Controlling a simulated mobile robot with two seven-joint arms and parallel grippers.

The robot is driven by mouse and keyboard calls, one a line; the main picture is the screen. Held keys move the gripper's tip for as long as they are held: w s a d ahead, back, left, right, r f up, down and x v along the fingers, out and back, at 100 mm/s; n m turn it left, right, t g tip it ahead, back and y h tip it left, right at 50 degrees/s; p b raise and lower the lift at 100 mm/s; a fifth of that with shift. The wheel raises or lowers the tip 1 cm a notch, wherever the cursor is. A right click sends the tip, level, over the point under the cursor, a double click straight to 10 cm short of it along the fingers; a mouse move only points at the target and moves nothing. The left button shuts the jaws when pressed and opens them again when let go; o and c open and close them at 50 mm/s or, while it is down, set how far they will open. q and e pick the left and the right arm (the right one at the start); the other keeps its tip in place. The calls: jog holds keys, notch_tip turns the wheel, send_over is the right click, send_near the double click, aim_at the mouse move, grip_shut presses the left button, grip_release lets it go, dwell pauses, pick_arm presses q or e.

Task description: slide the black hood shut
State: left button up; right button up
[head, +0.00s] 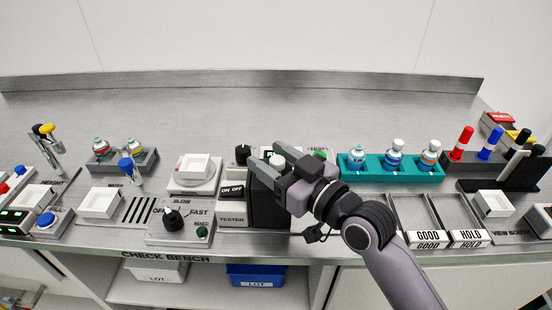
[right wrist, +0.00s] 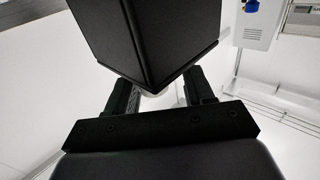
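The black hood (head: 264,207) is a dark upright box at the tester station, in the middle of the bench front, partly hidden by my right gripper. My right gripper (head: 268,157) is at the hood's top, with its two grey fingers apart. A small white round top (head: 278,161) shows between the fingers. In the right wrist view the hood (right wrist: 147,35) fills the top middle, just beyond the spread fingers (right wrist: 160,92); whether they touch it I cannot tell. My left gripper is not in view.
A tester panel with an ON OFF switch (head: 232,190) stands left of the hood. A dial box (head: 180,222) is further left. A teal rack (head: 391,172) with several bottles and the GOOD and HOLD trays (head: 427,239) are to the right. The back bench is clear.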

jog(key=shift+d, duration=0.1)
jog(key=shift+s+d+f, duration=0.1)
jog(key=shift+s+d, duration=0.2)
jog(key=shift+d, duration=0.1)
jog(key=shift+b+v, duration=0.45)
jog(key=shift+v, duration=2.65)
jog(key=shift+s, duration=0.1)
